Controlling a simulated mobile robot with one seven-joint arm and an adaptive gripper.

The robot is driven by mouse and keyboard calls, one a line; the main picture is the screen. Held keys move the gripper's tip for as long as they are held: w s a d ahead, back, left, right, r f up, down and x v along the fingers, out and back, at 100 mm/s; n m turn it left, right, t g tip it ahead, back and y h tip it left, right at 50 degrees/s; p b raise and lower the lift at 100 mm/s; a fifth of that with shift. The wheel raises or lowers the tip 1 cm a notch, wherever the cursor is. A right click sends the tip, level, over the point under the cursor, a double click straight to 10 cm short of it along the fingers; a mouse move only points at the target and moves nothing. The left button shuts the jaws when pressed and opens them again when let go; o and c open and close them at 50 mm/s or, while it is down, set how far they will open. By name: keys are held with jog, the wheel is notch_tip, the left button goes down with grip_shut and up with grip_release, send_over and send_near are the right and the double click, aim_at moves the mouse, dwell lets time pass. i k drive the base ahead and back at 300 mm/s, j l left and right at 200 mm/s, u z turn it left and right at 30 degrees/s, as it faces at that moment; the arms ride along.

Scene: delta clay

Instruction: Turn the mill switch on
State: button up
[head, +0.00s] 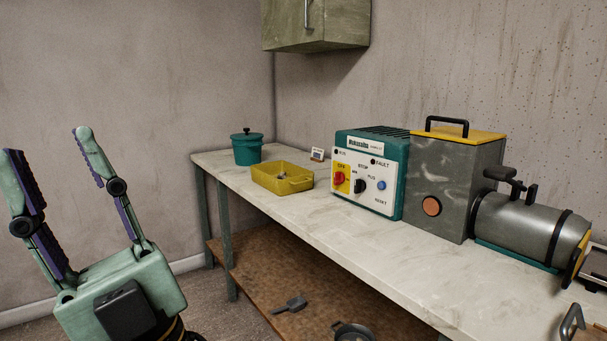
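A teal mill control box (370,170) with a white front panel stands on the bench against the right wall. Its panel has a red rotary switch (340,179) on a yellow plate, a black knob (359,186) beside it and a blue button (381,185). The panel lettering is too small to read surely, so the switch position is unclear. A grey mill body (455,175) with a yellow lid stands right of the box. My gripper (48,142) is at the far left, fingers pointing up and spread wide, empty and well away from the box.
The pale bench top (330,218) also holds a yellow tray (283,187), a teal lidded pot (247,151) and a grey cylinder (520,228). A wooden lower shelf (262,280) holds a scoop (290,304) and a pan. A wall cabinet (317,25) hangs above. The bench front is clear.

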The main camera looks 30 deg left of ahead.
aim_at(339, 177)
jog(key=i+j+u, duration=0.4)
jog(key=i+j, duration=0.3)
jog(key=j, duration=0.45)
jog(key=i+j+u, duration=0.4)
jog(key=i+j, duration=0.45)
jog(key=j, duration=0.15)
